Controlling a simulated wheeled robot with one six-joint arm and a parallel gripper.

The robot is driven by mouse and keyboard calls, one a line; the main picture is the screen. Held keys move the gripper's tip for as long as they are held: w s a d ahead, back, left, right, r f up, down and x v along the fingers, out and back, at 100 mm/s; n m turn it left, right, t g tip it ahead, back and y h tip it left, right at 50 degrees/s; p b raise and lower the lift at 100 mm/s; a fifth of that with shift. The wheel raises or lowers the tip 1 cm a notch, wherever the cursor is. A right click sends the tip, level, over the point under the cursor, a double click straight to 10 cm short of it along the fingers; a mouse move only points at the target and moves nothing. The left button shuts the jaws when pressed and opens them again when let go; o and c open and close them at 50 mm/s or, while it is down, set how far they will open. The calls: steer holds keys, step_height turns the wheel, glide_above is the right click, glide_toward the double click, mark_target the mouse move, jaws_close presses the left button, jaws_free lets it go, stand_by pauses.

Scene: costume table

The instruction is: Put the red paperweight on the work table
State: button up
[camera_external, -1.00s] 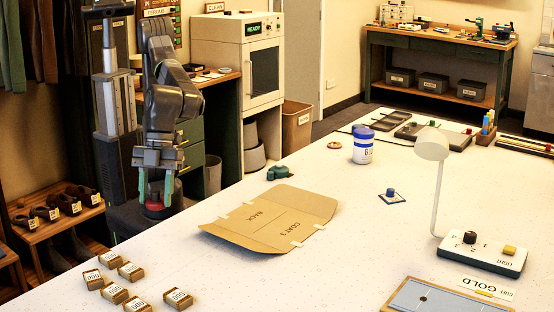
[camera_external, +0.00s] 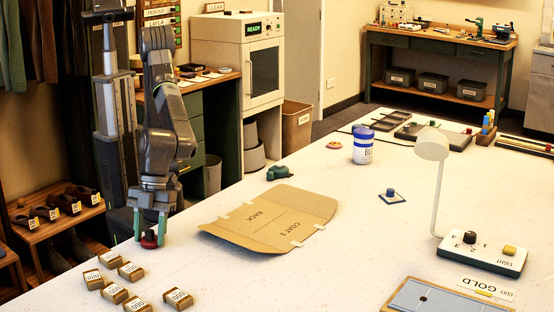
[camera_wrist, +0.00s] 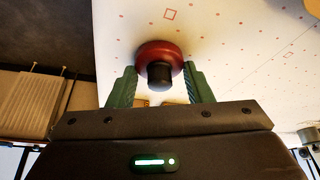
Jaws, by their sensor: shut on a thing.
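The red paperweight (camera_external: 149,243) is a round red disc with a black knob. In the external view it is at the near left edge of the white work table (camera_external: 240,290), low at the tabletop; I cannot tell whether it touches. My gripper (camera_external: 150,228) points down with its green fingers on either side of the paperweight. In the wrist view my gripper (camera_wrist: 160,88) is shut on the paperweight (camera_wrist: 158,50), one finger each side, with white patterned tabletop behind it and the dark floor at left.
Several small labelled boxes (camera_external: 130,271) stand on the table just in front of the paperweight. A flat brown cardboard folder (camera_external: 270,218) lies to the right, with a green object (camera_external: 280,173) behind it. A lamp (camera_external: 436,185) stands farther right. Front middle is clear.

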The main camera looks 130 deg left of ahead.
steer(key=shift+r, duration=0.1)
steer(key=shift+f, duration=0.2)
steer(key=o, duration=1.2)
steer(key=shift+r, duration=0.1)
steer(key=shift+r, duration=0.2)
steer(key=v, duration=1.2)
steer(key=shift+a+p, duration=0.1)
steer(key=shift+p, duration=0.25)
steer(key=shift+f, duration=0.1)
